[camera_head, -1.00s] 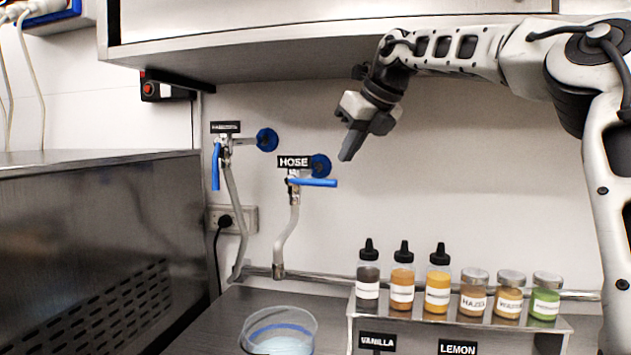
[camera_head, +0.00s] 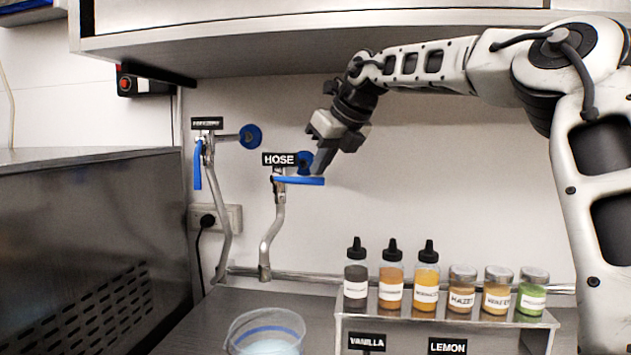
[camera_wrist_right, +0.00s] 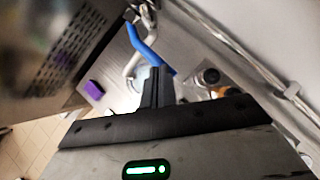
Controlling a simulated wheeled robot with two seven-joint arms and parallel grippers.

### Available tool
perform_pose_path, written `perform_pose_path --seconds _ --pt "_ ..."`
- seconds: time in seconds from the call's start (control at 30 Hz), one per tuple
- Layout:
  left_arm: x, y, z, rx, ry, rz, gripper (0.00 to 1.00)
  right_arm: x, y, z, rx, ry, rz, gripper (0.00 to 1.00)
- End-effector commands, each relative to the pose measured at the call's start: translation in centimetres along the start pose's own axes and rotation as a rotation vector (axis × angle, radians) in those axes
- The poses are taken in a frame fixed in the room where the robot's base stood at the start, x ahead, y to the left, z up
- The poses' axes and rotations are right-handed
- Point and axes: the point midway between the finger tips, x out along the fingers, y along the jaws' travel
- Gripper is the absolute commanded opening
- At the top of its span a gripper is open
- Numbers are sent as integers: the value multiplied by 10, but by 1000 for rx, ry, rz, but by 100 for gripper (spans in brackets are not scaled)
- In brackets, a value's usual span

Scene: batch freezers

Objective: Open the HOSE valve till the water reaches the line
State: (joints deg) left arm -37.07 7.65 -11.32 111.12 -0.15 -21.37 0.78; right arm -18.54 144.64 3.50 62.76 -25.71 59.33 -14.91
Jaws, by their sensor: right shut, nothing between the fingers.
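The HOSE valve has a blue lever handle (camera_head: 299,181) that lies level, pointing right, under the black HOSE label (camera_head: 279,159). Its grey pipe (camera_head: 270,240) curves down above a clear container (camera_head: 265,332), which has a blue line around it and pale liquid inside. My right gripper (camera_head: 317,173) is shut and empty, its fingertips at the right end of the handle; I cannot tell if they touch. In the right wrist view the shut fingers (camera_wrist_right: 160,88) show beside the blue handle (camera_wrist_right: 150,50). My left gripper is not in view.
A second valve with a hanging blue lever (camera_head: 197,165) is to the left. A shelf (camera_head: 440,326) of bottles and jars stands at the right. A steel machine (camera_head: 90,250) fills the left, and a cabinet (camera_head: 300,40) overhangs above.

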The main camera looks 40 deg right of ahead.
Motion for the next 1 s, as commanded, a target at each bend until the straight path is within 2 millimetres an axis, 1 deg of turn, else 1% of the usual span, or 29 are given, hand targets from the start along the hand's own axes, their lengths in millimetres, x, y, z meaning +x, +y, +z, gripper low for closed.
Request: perform_pose_path --seconds 0.03,0.17,0.57,0.67,0.8,1.0 --pt "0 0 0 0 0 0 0 5 2 0 -4 2 1 0" --pt "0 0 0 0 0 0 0 10 4 -1 -6 3 3 0" --pt "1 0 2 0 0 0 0 13 4 -3 -5 4 4 0" --pt "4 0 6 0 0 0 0 18 4 -7 -5 5 5 0" --pt "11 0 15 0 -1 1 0 32 4 -17 -5 5 6 0" --pt "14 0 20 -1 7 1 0 48 4 -30 -5 5 4 0"
